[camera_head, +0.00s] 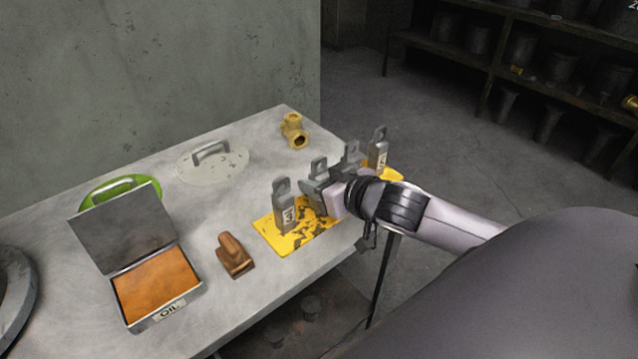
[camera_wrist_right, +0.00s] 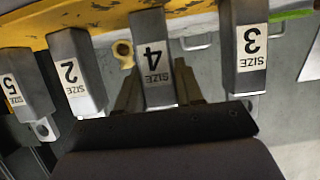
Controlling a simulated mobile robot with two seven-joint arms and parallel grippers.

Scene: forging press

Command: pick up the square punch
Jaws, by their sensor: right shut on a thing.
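Several grey square-bodied punches with ring tops stand in a row on a yellow stand (camera_head: 300,238). The size 3 punch (camera_head: 287,215) is nearest, followed by the size 4 punch (camera_head: 318,167), size 2 punch (camera_head: 351,152) and size 5 punch (camera_head: 379,148). My right gripper (camera_head: 322,192) reaches in from the right. In the right wrist view its fingers (camera_wrist_right: 156,92) are shut on the size 4 punch (camera_wrist_right: 150,45), between size 2 (camera_wrist_right: 72,70) and size 3 (camera_wrist_right: 246,50). I cannot tell whether the punch is lifted. My left gripper is out of view.
An open oil box (camera_head: 155,285), a brown wooden-looking block (camera_head: 234,255), a green lid (camera_head: 120,190), a grey lid (camera_head: 212,165) and a brass pipe fitting (camera_head: 293,132) lie on the grey table (camera_head: 260,310). Dark shelves (camera_head: 500,45) stand beyond.

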